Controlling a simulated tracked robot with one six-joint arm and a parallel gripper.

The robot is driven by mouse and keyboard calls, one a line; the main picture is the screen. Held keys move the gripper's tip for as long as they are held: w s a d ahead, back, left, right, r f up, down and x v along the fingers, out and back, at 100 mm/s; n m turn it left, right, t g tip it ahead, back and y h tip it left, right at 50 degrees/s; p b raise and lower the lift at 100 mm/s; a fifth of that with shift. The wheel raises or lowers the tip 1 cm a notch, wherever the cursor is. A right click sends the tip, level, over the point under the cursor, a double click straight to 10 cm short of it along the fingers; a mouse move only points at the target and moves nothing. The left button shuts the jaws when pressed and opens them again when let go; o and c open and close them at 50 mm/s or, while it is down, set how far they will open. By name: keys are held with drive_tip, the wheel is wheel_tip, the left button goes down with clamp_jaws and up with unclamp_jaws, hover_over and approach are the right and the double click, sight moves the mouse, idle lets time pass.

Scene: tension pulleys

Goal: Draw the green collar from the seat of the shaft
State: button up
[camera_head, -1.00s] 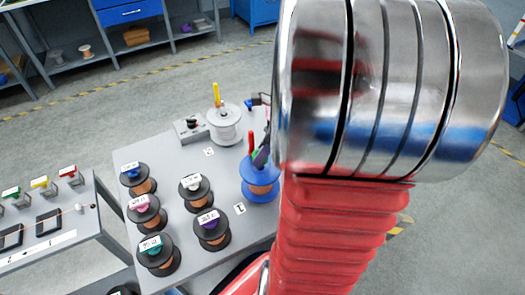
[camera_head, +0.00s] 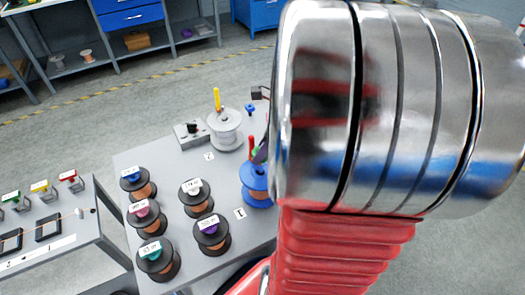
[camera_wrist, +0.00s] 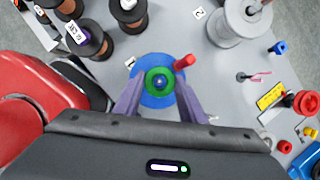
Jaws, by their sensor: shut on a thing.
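The green collar (camera_wrist: 160,80) is a round ring around a small blue-centred shaft (camera_wrist: 159,83), above a wide blue disc (camera_wrist: 160,58), in the wrist view. My gripper (camera_wrist: 159,88) has its two purple-grey fingers on either side of the collar, shut on it. Whether the collar has risen off its seat cannot be told from above. In the head view the blue spool (camera_head: 256,190) stands at the table's right side, partly hidden by my arm; only a sliver of green shows there. A red peg (camera_wrist: 184,62) stands beside the collar.
Several labelled copper-wound spools (camera_head: 198,196) stand on the grey table (camera_head: 180,150) left of the blue spool. A white spool (camera_head: 225,129) with a yellow peg and a grey box (camera_head: 191,133) stand behind. Small coloured parts (camera_wrist: 300,105) lie at right in the wrist view.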

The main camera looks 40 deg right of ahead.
drive_tip(key=shift+r, duration=0.55)
idle(0.5)
drive_tip(key=shift+r, duration=1.95)
